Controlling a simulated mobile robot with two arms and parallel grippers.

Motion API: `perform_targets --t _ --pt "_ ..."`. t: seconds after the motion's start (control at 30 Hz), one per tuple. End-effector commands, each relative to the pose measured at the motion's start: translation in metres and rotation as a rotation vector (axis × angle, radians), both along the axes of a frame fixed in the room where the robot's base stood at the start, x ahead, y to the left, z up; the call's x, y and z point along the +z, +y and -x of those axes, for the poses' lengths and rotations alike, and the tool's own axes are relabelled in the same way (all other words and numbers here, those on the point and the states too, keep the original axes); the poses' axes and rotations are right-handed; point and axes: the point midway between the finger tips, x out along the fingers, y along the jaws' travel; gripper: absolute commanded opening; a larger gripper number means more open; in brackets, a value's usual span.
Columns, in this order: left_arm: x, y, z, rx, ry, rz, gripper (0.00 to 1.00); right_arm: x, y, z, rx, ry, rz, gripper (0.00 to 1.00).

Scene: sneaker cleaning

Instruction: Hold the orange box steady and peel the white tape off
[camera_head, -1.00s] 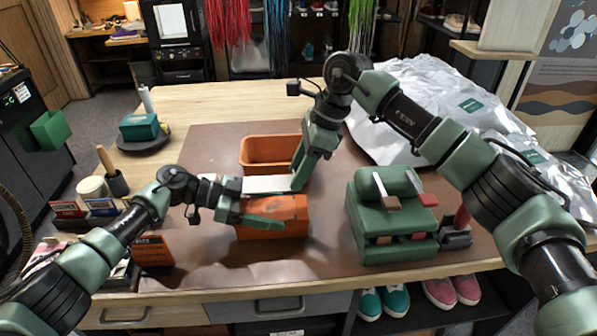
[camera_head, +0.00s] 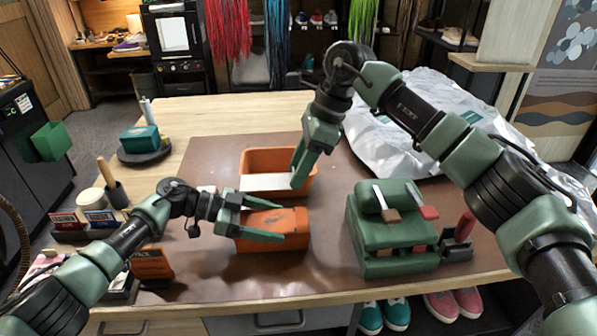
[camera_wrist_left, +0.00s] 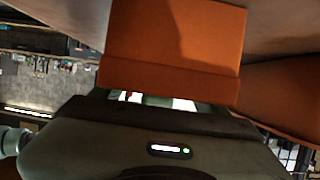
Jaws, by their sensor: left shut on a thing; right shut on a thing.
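The orange box (camera_head: 291,220) lies on the brown mat near the front of the table. My left gripper (camera_head: 278,222) is shut on it, with one finger along its far side and one along its near side. In the left wrist view the orange box (camera_wrist_left: 175,45) fills the space ahead of the gripper, and the fingertips are hidden. The white tape (camera_head: 264,182) is a flat strip seen beyond the box, with a gap between them in the picture. My right gripper (camera_head: 299,178) is shut on the strip's right end.
An open orange bin (camera_head: 280,158) stands behind the tape, which overlaps its front in view. A green case with brushes (camera_head: 388,235) is at the right. A silver sheet (camera_head: 400,140) covers the back right.

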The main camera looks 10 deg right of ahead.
Motion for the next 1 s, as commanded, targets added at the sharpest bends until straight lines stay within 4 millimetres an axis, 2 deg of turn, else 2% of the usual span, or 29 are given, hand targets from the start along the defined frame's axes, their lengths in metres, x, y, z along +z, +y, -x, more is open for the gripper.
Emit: perform_targets --t 0.03,0.07,0.13,0.17,0.43,0.57,1.0 --pt "0.001 0.000 0.000 0.000 -0.001 0.001 0.26 0.000 0.000 0.000 0.000 0.000 0.000 0.03" --pt "0.001 0.000 0.000 0.000 -0.001 0.001 0.77 0.000 0.000 0.000 0.000 0.000 0.000 0.03" --pt "0.001 0.000 0.000 0.000 -0.001 0.001 0.96 0.000 0.000 0.000 0.000 0.000 0.000 0.03" --pt "0.001 0.000 0.000 0.000 -0.001 0.001 1.00 0.000 0.000 0.000 0.000 0.000 0.000 0.03" --pt "0.001 0.001 0.000 0.000 0.000 0.000 1.00 0.000 0.000 0.000 0.000 0.000 0.000 0.03" --pt "0.005 0.011 -0.001 0.001 -0.001 0.000 1.00 0.000 0.000 0.000 0.000 0.000 0.000 0.03" --pt "0.038 0.092 -0.003 0.002 -0.002 0.000 1.00 0.000 0.000 0.000 0.000 0.000 0.000 0.03"
